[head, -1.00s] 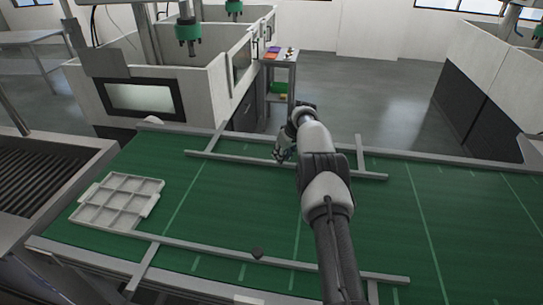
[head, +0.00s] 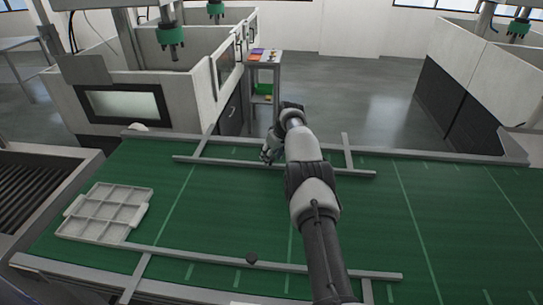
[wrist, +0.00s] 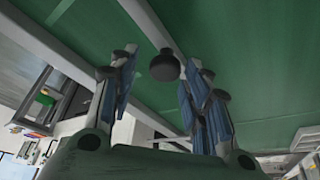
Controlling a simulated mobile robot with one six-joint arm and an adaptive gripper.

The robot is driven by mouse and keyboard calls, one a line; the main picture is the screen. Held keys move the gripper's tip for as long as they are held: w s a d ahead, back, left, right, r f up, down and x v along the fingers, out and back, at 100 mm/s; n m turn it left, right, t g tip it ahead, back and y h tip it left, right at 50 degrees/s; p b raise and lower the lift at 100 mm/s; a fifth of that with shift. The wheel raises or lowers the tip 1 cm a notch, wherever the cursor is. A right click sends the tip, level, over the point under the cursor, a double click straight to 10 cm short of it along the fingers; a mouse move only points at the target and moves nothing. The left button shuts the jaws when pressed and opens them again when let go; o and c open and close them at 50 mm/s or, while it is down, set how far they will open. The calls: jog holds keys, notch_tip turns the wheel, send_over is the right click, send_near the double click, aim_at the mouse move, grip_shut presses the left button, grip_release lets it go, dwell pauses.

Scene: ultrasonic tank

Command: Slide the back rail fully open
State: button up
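The back rail (head: 220,161) is a long grey bar lying across the far side of the green conveyor belt (head: 340,225). My gripper (head: 268,153) is at the middle of this rail, partly hidden by my own arm. In the wrist view the back rail (wrist: 150,25) runs down between my fingers. A dark round knob (wrist: 165,66) on it shows between the two blue-padded fingertips, with a gap on the left finger's side. The right finger is close to the knob; I cannot tell whether it touches. My gripper is open. The knob is hidden in the head view.
The front rail (head: 330,270) with its own dark knob (head: 252,258) crosses the near side of the belt. A pale compartment tray (head: 105,213) lies at the belt's left. White tanks (head: 125,105) and a small trolley (head: 263,55) stand beyond. The belt between the rails is largely clear.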

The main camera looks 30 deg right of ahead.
dwell(0.3)
jog(key=v, duration=1.2)
jog(key=s+a+r+b, duration=0.2)
jog(key=s+a+r, duration=0.5)
jog(key=a+r, duration=0.5)
jog(key=s+a+r, duration=0.5)
jog(key=s+a, duration=0.3)
jog(key=s, duration=0.3)
jog(key=s+a+f+b, duration=0.1)
jog(key=s+a+f, duration=0.1)
jog(key=s, duration=0.7)
jog(key=s+a+f+m, duration=0.1)
jog(key=s+a+f, duration=0.2)
jog(key=s, duration=0.6)
jog(key=s+a+f+b, duration=0.1)
jog(key=s+a+f, duration=0.2)
jog(key=s, duration=0.6)
jog(key=shift+s+a+m+h+b, duration=0.15)
jog(key=shift+a+m+h+b, duration=0.15)
jog(key=shift+a+m, duration=0.15)
